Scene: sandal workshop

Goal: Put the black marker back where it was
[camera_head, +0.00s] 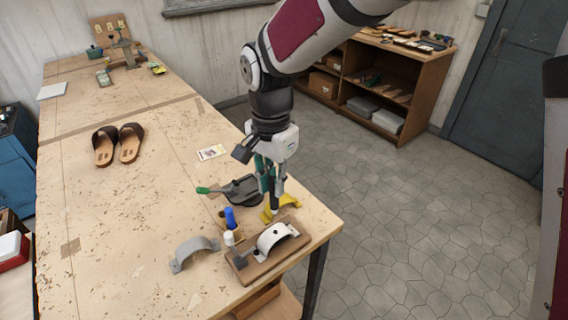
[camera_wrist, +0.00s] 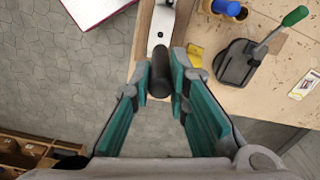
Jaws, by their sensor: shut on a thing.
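My gripper (camera_head: 271,185) points down over the near right part of the workbench. It is shut on the black marker (camera_wrist: 161,74), which sits between the teal finger pads in the wrist view. A wooden board with a pale metal arch (camera_head: 272,238) lies just nearer than the marker. A blue capped item (camera_head: 231,217) stands in a small brown holder to the left. I cannot tell whether the marker's lower end touches anything.
A dark tool with a green-handled lever (camera_head: 203,190) stands close left of my gripper. A grey arch (camera_head: 194,252) and a small white item (camera_head: 229,238) lie nearby. Sandals (camera_head: 129,143) and a card (camera_head: 212,152) lie farther back. The bench's right edge is close; its left middle is clear.

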